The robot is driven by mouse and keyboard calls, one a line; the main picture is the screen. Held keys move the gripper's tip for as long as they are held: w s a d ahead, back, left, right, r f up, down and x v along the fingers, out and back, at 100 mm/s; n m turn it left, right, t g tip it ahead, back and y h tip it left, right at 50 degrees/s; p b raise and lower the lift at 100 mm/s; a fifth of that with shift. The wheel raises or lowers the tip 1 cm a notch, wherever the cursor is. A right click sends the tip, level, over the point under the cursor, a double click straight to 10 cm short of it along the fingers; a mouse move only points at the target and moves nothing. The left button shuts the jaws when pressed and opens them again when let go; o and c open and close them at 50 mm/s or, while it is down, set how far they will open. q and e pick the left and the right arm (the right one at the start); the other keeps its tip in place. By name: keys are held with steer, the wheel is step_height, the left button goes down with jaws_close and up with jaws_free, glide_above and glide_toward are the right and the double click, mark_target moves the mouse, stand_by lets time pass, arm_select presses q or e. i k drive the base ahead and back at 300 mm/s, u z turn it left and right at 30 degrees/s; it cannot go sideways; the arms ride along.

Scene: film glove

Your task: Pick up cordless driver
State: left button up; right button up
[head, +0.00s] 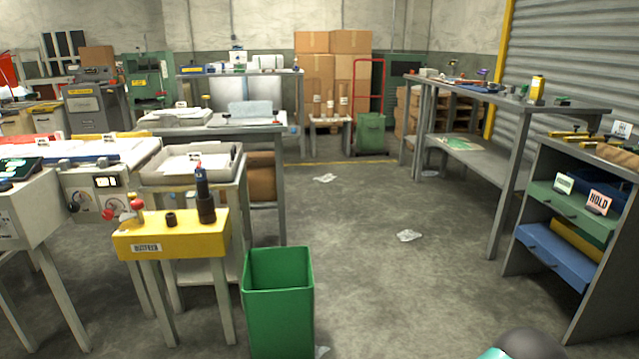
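I cannot make out a cordless driver for certain. A dark upright tool-like object with a blue and red top (204,195) stands on the yellow box marked BUFFER (170,238) at the left; it is too small to tell what it is. Small yellow and black items (568,134) lie on top of the grey shelf unit at the right, also too small to identify. Neither of my grippers shows in the head view. A rounded grey and teal part at the bottom right edge is cut off, and I cannot tell what it is.
A green bin (278,300) stands on the floor beside the yellow box. A long grey workbench (480,155) runs along the right. A grey shelf unit with drawers (535,205) is nearer.

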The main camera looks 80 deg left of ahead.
mark_target(201, 178)
steer(key=z, duration=1.4)
steer(key=i, duration=0.1)
steer(key=u, duration=2.4)
steer(key=i, duration=0.2)
steer(key=u, duration=2)
steer(key=k, duration=0.6)
steer(key=u, duration=0.4)
steer(key=i, duration=1.65)
steer(key=z, duration=0.3)
